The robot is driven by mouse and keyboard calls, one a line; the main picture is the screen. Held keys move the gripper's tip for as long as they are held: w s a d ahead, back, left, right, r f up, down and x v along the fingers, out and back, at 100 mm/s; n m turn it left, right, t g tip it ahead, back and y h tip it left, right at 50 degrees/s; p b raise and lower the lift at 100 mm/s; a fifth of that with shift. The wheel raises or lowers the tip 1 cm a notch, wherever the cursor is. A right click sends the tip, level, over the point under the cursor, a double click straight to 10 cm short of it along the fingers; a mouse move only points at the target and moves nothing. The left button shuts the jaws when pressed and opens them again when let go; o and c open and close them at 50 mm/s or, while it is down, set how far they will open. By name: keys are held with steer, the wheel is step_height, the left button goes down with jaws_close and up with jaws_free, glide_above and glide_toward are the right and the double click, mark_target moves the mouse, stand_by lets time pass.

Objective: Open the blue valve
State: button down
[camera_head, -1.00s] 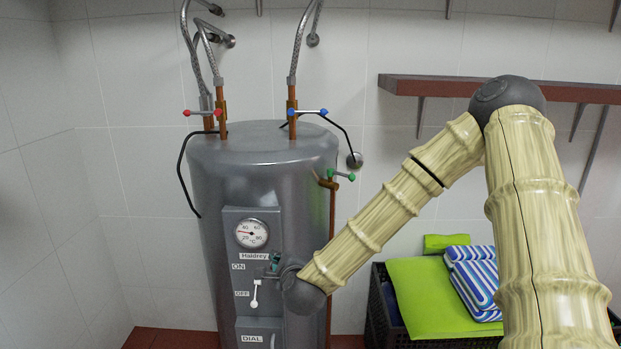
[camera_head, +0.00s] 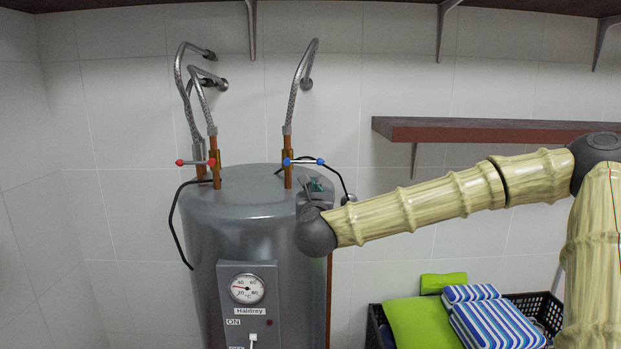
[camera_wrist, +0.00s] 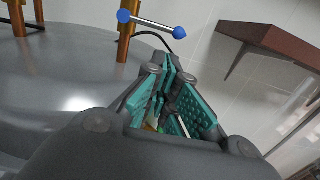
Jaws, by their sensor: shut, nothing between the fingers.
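The blue valve (camera_head: 304,161) is a metal bar with blue ball ends, set crosswise on a copper pipe at the top right of the grey boiler (camera_head: 215,225). In the wrist view the blue valve (camera_wrist: 152,25) shows beyond the fingertips, above and slightly left of them. My gripper (camera_head: 312,183) is at the boiler's top right edge, just below the valve's right end in the head view. In the wrist view my gripper (camera_wrist: 166,70) has its teal-padded fingers together at the tips, empty and apart from the valve.
A red valve (camera_head: 196,162) sits on the left pipes. A brown shelf (camera_head: 470,131) is on the wall at right. A black crate (camera_head: 540,312) with green and striped towels (camera_head: 495,322) stands below. A black cable curves beside the blue valve.

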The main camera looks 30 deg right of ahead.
mark_target(305, 162)
steer(key=p+x, duration=0.5)
steer(key=x, duration=0.5)
steer(key=shift+a+n, duration=0.15)
steer(key=shift+n, duration=0.15)
